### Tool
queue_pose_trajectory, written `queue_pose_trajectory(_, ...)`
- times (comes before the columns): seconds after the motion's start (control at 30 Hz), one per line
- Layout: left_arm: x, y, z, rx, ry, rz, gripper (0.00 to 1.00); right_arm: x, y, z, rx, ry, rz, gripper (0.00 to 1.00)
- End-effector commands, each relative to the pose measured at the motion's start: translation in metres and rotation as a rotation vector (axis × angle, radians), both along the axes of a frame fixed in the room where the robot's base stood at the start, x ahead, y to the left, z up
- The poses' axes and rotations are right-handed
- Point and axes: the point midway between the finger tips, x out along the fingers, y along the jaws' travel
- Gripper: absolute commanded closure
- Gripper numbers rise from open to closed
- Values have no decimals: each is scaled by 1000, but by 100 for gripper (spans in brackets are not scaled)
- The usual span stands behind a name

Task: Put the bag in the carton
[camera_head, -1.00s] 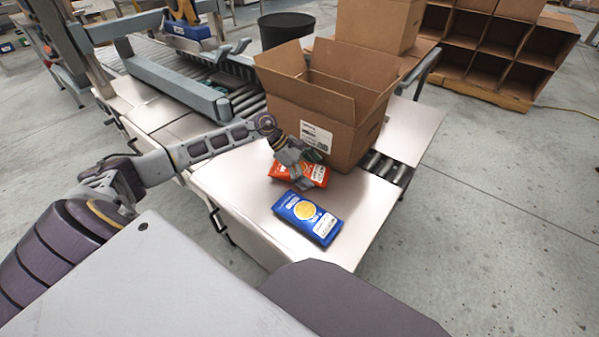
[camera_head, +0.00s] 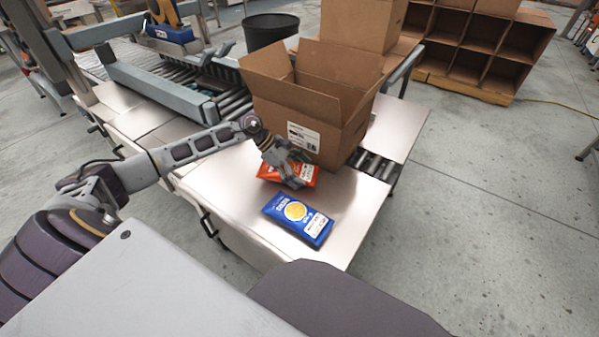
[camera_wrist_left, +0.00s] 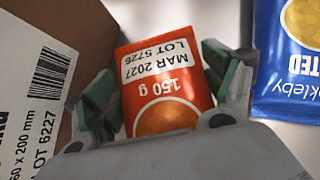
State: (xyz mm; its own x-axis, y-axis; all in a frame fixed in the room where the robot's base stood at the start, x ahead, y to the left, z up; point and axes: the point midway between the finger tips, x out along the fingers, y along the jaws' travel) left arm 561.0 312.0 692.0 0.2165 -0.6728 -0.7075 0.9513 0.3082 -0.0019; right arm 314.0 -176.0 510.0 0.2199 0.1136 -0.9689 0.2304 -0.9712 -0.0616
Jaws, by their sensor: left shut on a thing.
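The open cardboard carton (camera_head: 275,112) stands upright on the table with its flaps up. An orange-red bag (camera_head: 268,172) lies at the carton's near side. My left gripper (camera_head: 292,178) is shut on this bag and hides its middle in the head view. In the left wrist view the orange bag (camera_wrist_left: 165,95) shows between the two fingers of the gripper (camera_wrist_left: 160,82), printed label towards the camera. The carton wall (camera_wrist_left: 100,35) is close on the left there. Whether the bag is clear of the table cannot be told. My right gripper is not in view.
A blue bag (camera_head: 298,218) lies on the table (camera_head: 345,215) just in front of the orange one. A roller conveyor (camera_head: 205,85) runs behind at left. A black bin (camera_head: 271,30), another carton (camera_head: 350,22) and cardboard shelving (camera_head: 475,50) stand farther back.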

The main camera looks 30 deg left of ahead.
Motion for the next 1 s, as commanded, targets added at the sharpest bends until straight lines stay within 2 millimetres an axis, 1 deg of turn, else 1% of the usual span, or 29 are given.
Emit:
queue_pose_trajectory(0.03, 1, 0, 8, 0, -4, 0, 48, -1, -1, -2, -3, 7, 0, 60)
queue_pose_trajectory(0.17, 2, 0, 27, 1, -6, 0, 48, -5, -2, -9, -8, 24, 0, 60)
queue_pose_trajectory(0.33, 1, 0, 56, 2, -5, 0, 48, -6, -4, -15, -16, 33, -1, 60)
queue_pose_trajectory(0.53, 1, 0, 83, 0, -4, 0, 48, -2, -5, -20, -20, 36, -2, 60)
queue_pose_trajectory(0.7, 1, 0, 101, 1, -5, 1, 48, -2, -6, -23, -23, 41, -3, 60)
queue_pose_trajectory(0.77, 1, 1, 107, 1, -5, 1, 48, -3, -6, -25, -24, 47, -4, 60)
queue_pose_trajectory(0.87, -4, 1, 105, 1, 0, 1, 48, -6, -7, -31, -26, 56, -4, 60)
queue_pose_trajectory(1.0, -10, 2, 105, 0, -1, 3, 48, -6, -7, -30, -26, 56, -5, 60)
